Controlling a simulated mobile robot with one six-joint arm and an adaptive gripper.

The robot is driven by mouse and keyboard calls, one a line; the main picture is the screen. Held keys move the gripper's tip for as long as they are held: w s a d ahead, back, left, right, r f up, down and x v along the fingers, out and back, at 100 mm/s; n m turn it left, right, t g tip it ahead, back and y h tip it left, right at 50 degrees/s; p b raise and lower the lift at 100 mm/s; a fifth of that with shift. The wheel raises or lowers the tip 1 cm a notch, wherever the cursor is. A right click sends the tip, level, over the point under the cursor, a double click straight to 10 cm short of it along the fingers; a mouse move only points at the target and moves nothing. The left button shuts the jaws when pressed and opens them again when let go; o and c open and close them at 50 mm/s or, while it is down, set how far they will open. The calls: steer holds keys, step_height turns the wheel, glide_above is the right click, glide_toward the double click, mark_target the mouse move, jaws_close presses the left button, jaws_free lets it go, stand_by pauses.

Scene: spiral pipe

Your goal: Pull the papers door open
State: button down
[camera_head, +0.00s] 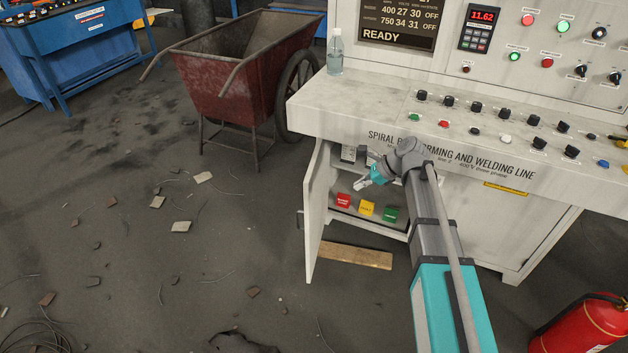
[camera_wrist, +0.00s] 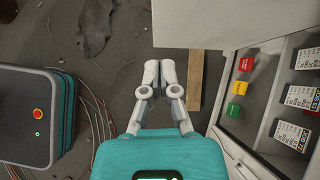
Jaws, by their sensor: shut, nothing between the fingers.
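The papers door (camera_head: 318,213) is a white panel standing open at the left end of the control desk cabinet, swung out toward the floor. It also shows as a pale panel at the top of the wrist view (camera_wrist: 215,22). My gripper (camera_head: 359,187) is in front of the cabinet opening, to the right of the door in the head view. In the wrist view my gripper (camera_wrist: 160,70) has its fingertips together with nothing between them, just below the door's edge. I cannot tell whether they touch the door.
Inside the cabinet are red (camera_head: 343,201), yellow (camera_head: 367,208) and green (camera_head: 389,215) blocks and labelled boxes (camera_wrist: 300,96). A wooden plank (camera_head: 356,256) lies below. A red cart (camera_head: 232,85) stands behind left, a fire extinguisher (camera_head: 590,325) at right. Debris dots the left floor.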

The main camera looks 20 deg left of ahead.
steer(key=shift+w+a+r+m+y, duration=0.2)
steer(key=shift+a+r+m, duration=0.15)
steer(key=shift+a, duration=0.2)
steer(key=shift+w+a+r+m+y, duration=0.15)
steer(key=shift+a+r+m, duration=0.1)
steer(key=shift+a+r, duration=0.25)
steer(key=shift+f, duration=0.1)
steer(key=b, duration=0.7)
glide_toward(311, 193)
steer(key=x, duration=0.5)
steer(key=shift+s+a+f, duration=0.1)
steer(key=shift+s+f, duration=0.2)
steer(key=shift+s+a, duration=0.1)
steer(key=shift+a, duration=0.5)
